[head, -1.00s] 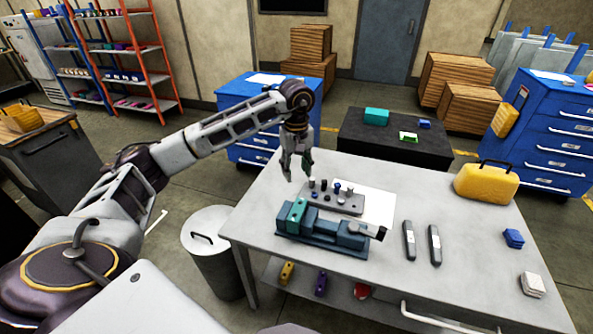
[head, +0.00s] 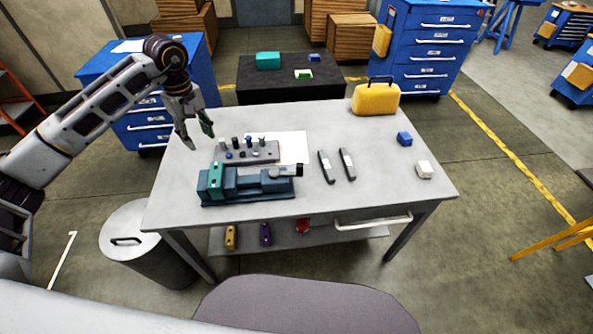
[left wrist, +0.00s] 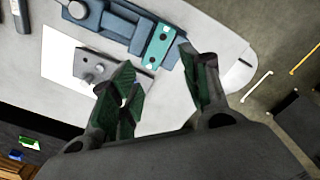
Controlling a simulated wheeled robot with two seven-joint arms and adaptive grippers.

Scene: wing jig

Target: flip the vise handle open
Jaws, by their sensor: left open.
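The blue vise (head: 247,185) lies on the grey table, with a teal block (head: 216,180) at its left end. My left gripper (head: 198,137) is open and empty, above the table's back left part, behind and left of the vise. In the left wrist view the open fingers (left wrist: 165,92) point toward the teal block (left wrist: 159,45) and the vise body (left wrist: 118,22). My right gripper is in neither view.
A grey block with several pegs (head: 245,153) stands just behind the vise, by a white sheet (head: 292,146). Two dark grey tools (head: 326,167) lie right of the vise. A yellow case (head: 376,98), a blue block (head: 404,138) and a white block (head: 424,169) are farther right.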

